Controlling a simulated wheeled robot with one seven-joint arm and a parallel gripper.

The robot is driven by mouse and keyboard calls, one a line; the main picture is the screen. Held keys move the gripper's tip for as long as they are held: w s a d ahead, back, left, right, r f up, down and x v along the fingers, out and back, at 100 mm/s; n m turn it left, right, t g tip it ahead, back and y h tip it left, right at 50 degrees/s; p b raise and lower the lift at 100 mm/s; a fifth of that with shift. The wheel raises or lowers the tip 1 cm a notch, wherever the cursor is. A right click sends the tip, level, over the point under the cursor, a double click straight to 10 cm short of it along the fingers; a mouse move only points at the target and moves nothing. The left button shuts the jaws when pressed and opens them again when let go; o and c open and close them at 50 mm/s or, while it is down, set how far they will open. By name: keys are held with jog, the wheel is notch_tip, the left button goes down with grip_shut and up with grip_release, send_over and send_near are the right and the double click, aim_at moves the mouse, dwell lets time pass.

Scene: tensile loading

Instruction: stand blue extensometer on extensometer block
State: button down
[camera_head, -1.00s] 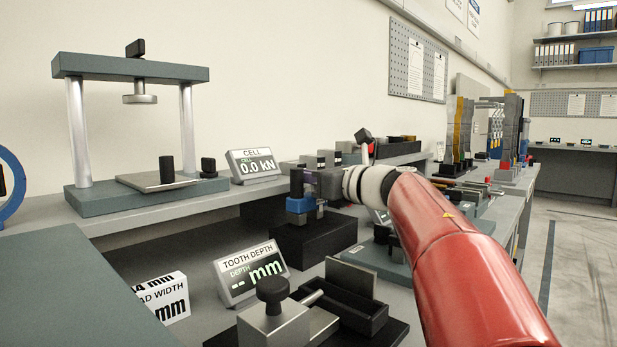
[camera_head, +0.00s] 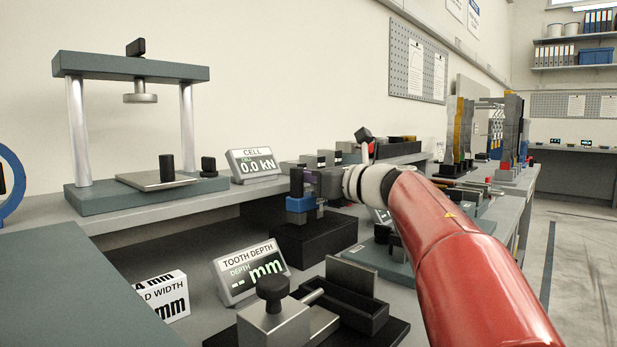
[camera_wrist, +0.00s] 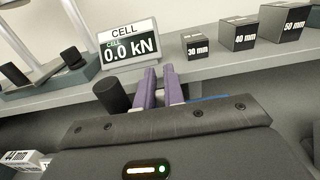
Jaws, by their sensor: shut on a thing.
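The blue extensometer (camera_head: 300,205) is upright, with a dark upper part, over the black extensometer block (camera_head: 318,238). Its lower end is at the block's top; I cannot tell whether it rests there or hangs just above. My gripper (camera_head: 309,182) reaches in from the right and is shut on the extensometer's upper part. In the wrist view the purple fingers (camera_wrist: 160,88) are close together, with a black cylinder (camera_wrist: 112,96) to their left and a sliver of blue (camera_wrist: 210,99) to their right. The gripper body hides the block there.
The cell display (camera_head: 254,164) and a press frame (camera_head: 130,69) stand on the raised shelf behind. In front are the tooth depth display (camera_head: 250,271) and a black open-topped fixture (camera_head: 345,305). Marked blocks (camera_wrist: 240,36) stand on the shelf behind my gripper.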

jog(key=shift+f+b, duration=0.8)
jog(key=c, duration=1.4)
grip_release()
jog(key=shift+f, duration=0.1)
jog(key=b+v, duration=0.1)
jog(key=v, duration=0.6)
jog(key=shift+s+d, duration=0.25)
jog(key=shift+d, duration=0.1)
